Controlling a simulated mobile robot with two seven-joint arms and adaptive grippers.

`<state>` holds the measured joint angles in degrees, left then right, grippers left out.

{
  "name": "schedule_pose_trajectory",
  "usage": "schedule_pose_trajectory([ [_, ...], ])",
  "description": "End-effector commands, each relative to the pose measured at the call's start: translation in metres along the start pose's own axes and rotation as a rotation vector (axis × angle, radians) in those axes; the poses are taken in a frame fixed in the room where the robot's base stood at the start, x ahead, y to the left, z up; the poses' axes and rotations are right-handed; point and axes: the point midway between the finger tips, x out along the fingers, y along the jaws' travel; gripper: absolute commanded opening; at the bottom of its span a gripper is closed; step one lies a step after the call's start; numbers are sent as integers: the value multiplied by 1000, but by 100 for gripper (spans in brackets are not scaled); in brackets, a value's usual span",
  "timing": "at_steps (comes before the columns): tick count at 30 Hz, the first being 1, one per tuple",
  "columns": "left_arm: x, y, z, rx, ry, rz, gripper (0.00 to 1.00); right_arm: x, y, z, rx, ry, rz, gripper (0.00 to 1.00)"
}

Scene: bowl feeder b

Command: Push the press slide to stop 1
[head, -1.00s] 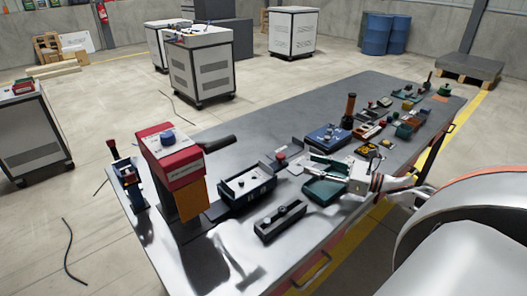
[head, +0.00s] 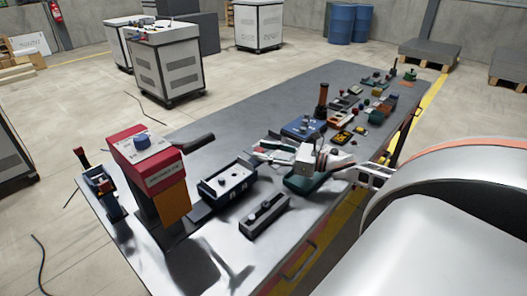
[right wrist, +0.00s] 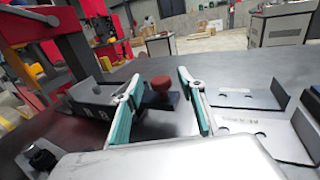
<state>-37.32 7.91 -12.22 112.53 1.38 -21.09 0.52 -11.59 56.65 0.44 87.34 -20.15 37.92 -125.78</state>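The press slide (head: 228,184), a dark block with a pale top, sits on the bench at the right of the red press (head: 145,150), in line with it. In the right wrist view the dark slide (right wrist: 93,108) lies left of the fingers. A red knob (right wrist: 160,90) beside it shows between and beyond the fingers, apart from both. Stop markings cannot be made out. My left gripper is not in view.
A dark block with a black knob (head: 264,214) lies in front of the slide. A blue box (head: 302,126) and a dark upright cylinder (head: 322,100) stand behind my right gripper. A bent metal plate (right wrist: 240,97) is right of the fingers.

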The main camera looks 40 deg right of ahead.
Motion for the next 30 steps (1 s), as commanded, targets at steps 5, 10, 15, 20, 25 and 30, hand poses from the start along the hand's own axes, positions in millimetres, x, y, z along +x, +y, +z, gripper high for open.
schedule_pose_trajectory([
  [5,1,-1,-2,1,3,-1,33,6,0,0,-1,1,-1,40],
  [10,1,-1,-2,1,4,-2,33,6,0,0,0,1,-1,40],
  [15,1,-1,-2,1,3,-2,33,6,0,0,-1,1,0,14],
  [20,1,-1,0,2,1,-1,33,6,0,0,-1,1,0,0],
  [25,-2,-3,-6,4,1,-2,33,12,15,2,2,-2,3,0],
  [30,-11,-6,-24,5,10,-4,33,30,60,4,6,-4,6,0],
])
